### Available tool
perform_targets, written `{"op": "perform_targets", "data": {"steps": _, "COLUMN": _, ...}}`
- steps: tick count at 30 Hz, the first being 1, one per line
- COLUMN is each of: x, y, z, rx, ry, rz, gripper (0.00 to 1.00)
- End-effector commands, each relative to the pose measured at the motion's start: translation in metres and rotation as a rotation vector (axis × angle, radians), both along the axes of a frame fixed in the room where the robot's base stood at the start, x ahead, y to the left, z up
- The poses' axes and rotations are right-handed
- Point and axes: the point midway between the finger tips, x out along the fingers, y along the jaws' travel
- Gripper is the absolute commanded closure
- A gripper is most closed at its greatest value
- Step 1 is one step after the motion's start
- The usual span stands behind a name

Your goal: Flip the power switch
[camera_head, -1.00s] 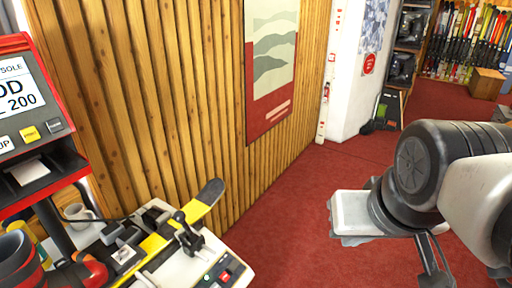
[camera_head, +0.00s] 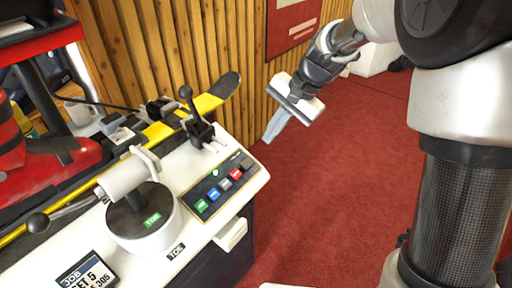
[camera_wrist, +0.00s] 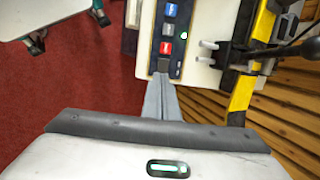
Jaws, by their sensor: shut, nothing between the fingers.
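A dark control panel (camera_head: 213,197) lies on the white machine, with green, blue, grey and red buttons in a row. At its right end, past the red button (camera_head: 236,174), is a dark rocker-like switch (camera_head: 247,163). It also shows in the wrist view (camera_wrist: 163,65). Its label is too small to read, so I cannot tell for sure that it is the power switch. My gripper (camera_head: 268,138) is shut and empty, fingers pointing down, just right of the panel's end. In the wrist view its fingertips (camera_wrist: 160,78) appear close to the dark switch; contact is unclear.
A green light (camera_head: 215,172) glows on the panel. A white roller (camera_head: 128,177) and pot sit left. Red carpet (camera_head: 310,190) is clear on the right.

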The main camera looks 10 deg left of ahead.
Motion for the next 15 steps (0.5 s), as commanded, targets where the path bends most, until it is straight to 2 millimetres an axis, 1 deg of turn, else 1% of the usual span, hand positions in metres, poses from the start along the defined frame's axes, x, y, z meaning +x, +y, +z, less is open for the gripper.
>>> {"op": "perform_targets", "data": {"steps": 9, "x": 0.000, "y": 0.000, "z": 0.000, "rx": -0.001, "ry": -0.001, "rz": 0.001, "gripper": 1.00}}
{"op": "perform_targets", "data": {"steps": 11, "x": 0.000, "y": 0.002, "z": -0.004, "rx": -0.001, "ry": 0.000, "rz": 0.002, "gripper": 1.00}}
{"op": "perform_targets", "data": {"steps": 15, "x": 0.000, "y": 0.009, "z": -0.022, "rx": -0.002, "ry": 0.001, "rz": 0.004, "gripper": 1.00}}
